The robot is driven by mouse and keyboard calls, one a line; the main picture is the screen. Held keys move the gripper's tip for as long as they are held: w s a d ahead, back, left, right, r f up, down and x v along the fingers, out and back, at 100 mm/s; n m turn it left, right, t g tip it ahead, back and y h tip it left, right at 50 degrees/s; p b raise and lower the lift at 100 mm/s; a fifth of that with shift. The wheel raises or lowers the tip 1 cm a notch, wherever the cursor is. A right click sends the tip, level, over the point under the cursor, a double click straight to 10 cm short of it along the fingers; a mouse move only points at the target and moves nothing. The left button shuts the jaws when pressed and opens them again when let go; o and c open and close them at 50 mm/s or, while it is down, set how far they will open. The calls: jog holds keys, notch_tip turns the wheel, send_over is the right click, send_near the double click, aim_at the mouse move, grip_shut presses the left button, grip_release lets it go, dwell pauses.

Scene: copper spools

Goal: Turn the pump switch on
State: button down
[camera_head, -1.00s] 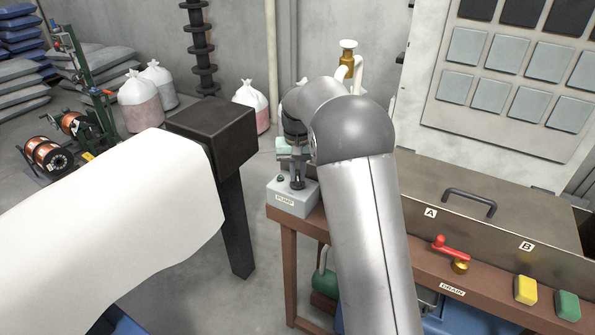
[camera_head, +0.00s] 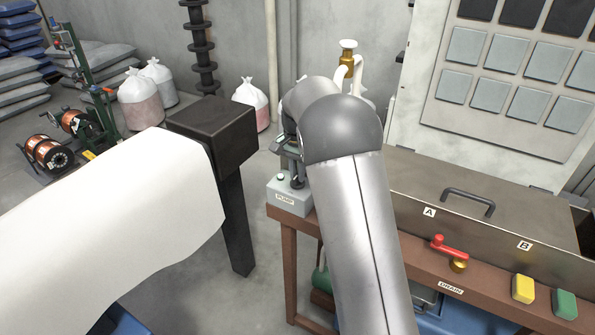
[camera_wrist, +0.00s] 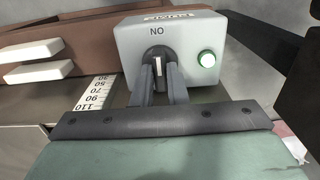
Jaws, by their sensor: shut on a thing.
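The pump switch box (camera_head: 289,197) is a light grey box labelled PUMP on the brown bench's left corner. In the wrist view the box (camera_wrist: 185,42) shows the label upside down. Its dark round knob (camera_wrist: 157,53) has a pale pointer line in line with the ON mark, which reads upside down. A round lamp (camera_wrist: 207,59) beside the knob glows whitish green. My gripper (camera_wrist: 157,75) is shut on the knob, one finger on each side. In the head view my arm partly hides the gripper (camera_head: 293,178) above the box.
The bench carries a red-handled drain valve (camera_head: 449,247), a yellow button (camera_head: 523,288) and a green button (camera_head: 565,304). A lidded metal tank (camera_head: 465,200) marked A and B stands behind them. A dark post (camera_head: 212,135) stands left of the bench.

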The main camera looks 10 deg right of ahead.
jog(key=shift+r, duration=0.1)
dwell(0.3)
jog(key=c, duration=1.4)
grip_release()
jog(key=shift+c, duration=0.2)
notch_tip(320, 180, up, 17)
jog(key=shift+r, duration=0.2)
jog(key=s+f+n, duration=0.3)
jog(key=s+f, duration=0.2)
jog(key=s, duration=0.7)
jog(key=s+f+n, duration=0.2)
jog(key=s+f, duration=0.3)
jog(key=s, duration=0.7)
jog(key=s+f+n, duration=0.3)
jog(key=s+f, duration=0.2)
jog(key=s, duration=0.8)
jog(key=shift+n+t, duration=0.3)
